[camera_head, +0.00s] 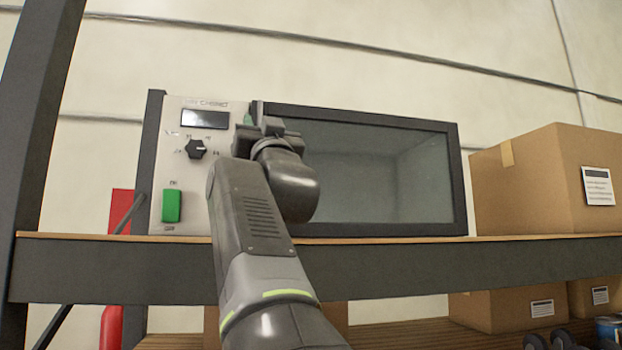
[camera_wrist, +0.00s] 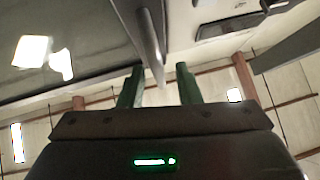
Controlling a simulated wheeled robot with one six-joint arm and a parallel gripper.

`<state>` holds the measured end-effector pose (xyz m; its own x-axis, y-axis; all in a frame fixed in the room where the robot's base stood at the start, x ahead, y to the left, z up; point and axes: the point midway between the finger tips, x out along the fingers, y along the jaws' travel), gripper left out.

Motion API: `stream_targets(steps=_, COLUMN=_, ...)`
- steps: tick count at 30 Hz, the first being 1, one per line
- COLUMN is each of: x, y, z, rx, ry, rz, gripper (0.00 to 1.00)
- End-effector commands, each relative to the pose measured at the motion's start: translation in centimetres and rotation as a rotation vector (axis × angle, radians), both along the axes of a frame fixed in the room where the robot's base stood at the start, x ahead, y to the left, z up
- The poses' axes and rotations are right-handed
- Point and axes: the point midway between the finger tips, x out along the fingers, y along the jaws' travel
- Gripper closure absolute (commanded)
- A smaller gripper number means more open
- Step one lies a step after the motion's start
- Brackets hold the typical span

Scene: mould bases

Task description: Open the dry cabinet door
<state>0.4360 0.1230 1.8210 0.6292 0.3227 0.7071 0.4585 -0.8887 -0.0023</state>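The dry cabinet (camera_head: 215,150) stands on the shelf, with a pale control panel on its left. Its dark-framed glass door (camera_head: 385,175) looks shut. My gripper (camera_head: 262,122) is at the door's upper left edge, by the panel, and my arm hides part of the door there. In the wrist view, my gripper (camera_wrist: 160,72) has its two green fingers apart. A grey bar handle (camera_wrist: 148,40) runs down toward the gap between them, with space visible on both sides. I cannot tell how deep the handle sits between the fingers.
The panel carries a black knob (camera_head: 196,149), a green switch (camera_head: 172,206) and a small display (camera_head: 205,119). A cardboard box (camera_head: 545,185) stands right of the cabinet on the shelf (camera_head: 400,256). A dark upright post (camera_head: 40,130) stands at the left.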

Motion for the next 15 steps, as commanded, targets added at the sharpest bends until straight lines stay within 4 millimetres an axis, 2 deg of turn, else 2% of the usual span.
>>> stream_targets(steps=3, x=0.58, y=0.28, z=0.57, rx=0.000, ry=0.001, rz=0.000, gripper=0.70)
stream_targets(steps=12, x=0.65, y=0.32, z=0.62, rx=0.000, ry=0.000, rz=0.000, gripper=0.70)
stream_targets(steps=15, x=0.66, y=0.33, z=0.61, rx=0.000, ry=0.001, rz=0.000, gripper=0.87)
